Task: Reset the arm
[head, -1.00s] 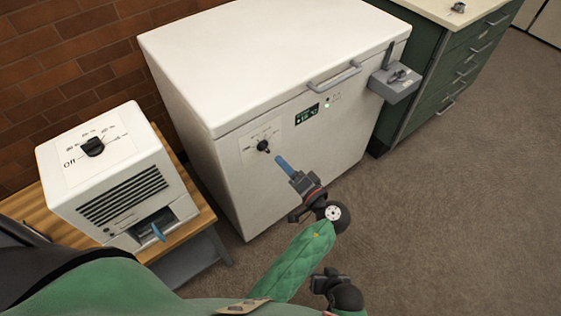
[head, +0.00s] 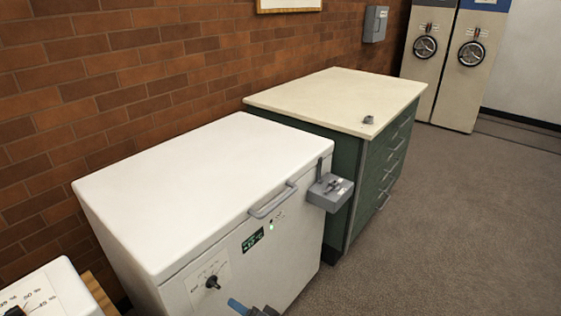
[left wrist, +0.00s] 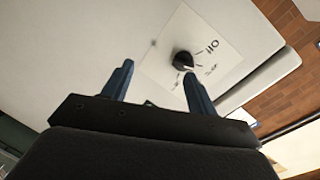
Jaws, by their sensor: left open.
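My left gripper (head: 252,308) shows only in part at the bottom edge of the head view, in front of the white chest freezer (head: 200,185). In the left wrist view its two blue fingers (left wrist: 157,88) are apart with nothing between them. Beyond the fingers is the freezer's black dial knob (left wrist: 183,60) on a white label. The same knob (head: 212,282) is on the freezer front in the head view, with the gripper to its lower right and apart from it. My right gripper is not in view.
A green cabinet (head: 345,185) with a cream top stands right of the freezer. A grey latch box (head: 330,192) sticks out at the freezer's corner. A white box with a dial (head: 50,292) is at lower left. Open carpet (head: 450,240) lies to the right.

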